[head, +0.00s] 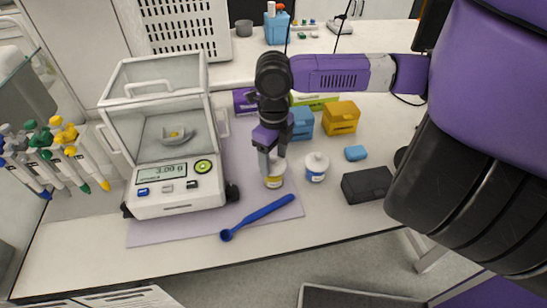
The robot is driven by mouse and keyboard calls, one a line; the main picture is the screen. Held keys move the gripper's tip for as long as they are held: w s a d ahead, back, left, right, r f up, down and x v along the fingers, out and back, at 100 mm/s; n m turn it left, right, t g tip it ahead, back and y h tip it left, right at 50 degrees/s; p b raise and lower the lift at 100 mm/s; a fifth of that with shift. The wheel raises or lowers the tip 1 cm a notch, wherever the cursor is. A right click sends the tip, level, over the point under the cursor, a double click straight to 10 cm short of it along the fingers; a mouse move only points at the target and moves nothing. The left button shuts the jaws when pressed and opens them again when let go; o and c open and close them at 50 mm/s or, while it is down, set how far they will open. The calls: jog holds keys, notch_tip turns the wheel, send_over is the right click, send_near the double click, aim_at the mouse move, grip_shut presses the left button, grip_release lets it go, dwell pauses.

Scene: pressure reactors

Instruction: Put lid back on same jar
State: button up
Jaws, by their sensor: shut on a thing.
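A small jar with a yellow label (275,182) stands on the pale purple mat, directly below my gripper (272,160). My gripper points down, its fingers shut on a white lid at the top of this jar. The fingers hide part of the lid, and I cannot tell whether it is seated on the rim or slightly above it. A second jar with a white lid and a blue label (317,168) stands upright and closed just to the right, apart from my fingers.
A balance (178,190) with a glass enclosure and a dish inside stands left. A blue spatula (256,217) lies in front. Blue (302,122) and yellow (340,118) boxes stand behind; a black box (367,185) sits right. A pipette rack (50,150) is far left.

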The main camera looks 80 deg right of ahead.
dwell(0.3)
jog(key=o, duration=1.6)
jog(key=shift+o, duration=0.2)
jog(key=shift+r, duration=0.1)
jog(key=shift+r+p, duration=2.8)
jog(key=shift+r, duration=0.65)
grip_shut()
